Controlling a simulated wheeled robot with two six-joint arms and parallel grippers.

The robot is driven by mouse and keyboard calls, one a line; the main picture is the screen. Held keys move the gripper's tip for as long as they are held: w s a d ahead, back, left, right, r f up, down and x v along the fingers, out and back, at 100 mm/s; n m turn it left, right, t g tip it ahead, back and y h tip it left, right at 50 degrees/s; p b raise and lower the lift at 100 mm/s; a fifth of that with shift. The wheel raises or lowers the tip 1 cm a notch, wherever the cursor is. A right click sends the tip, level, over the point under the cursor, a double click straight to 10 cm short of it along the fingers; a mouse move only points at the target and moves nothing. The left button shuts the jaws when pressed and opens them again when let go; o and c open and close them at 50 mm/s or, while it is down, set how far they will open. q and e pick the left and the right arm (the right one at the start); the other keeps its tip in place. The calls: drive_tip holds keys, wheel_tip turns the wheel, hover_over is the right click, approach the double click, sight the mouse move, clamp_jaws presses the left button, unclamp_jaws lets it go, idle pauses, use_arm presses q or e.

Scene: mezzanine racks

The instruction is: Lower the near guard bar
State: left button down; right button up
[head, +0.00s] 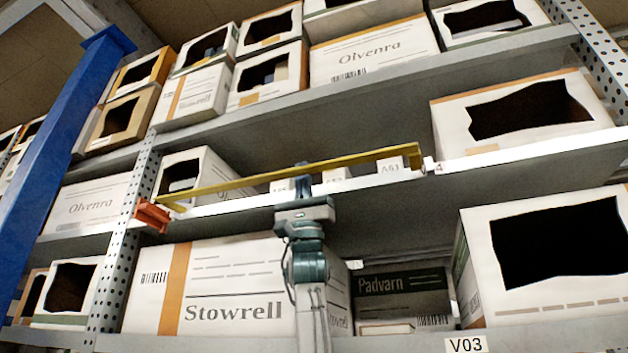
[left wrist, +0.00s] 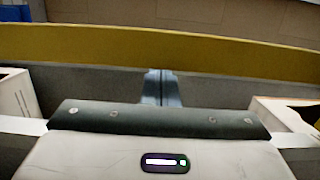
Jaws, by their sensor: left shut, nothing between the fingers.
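The near guard bar is a long yellow bar (head: 235,184) running along the front of the middle shelf, a little above its edge. Its left end meets an orange bracket (head: 152,215); its right end is near a small white fitting (head: 430,165). The bar also crosses the whole left wrist view (left wrist: 160,47). My left gripper (head: 302,170) is shut and empty at about the bar's middle. In the left wrist view its closed fingers (left wrist: 161,88) point toward the bar, just below it in the picture; I cannot tell whether they touch. My right gripper is not in view.
White shelf labels, one reading A61 (head: 391,167), stand behind the bar. A carton (head: 520,115) sits to the right on the same shelf. Below are a Stowrell carton (head: 225,285) and a Padvarn carton (head: 402,295). A blue post (head: 62,150) stands at left.

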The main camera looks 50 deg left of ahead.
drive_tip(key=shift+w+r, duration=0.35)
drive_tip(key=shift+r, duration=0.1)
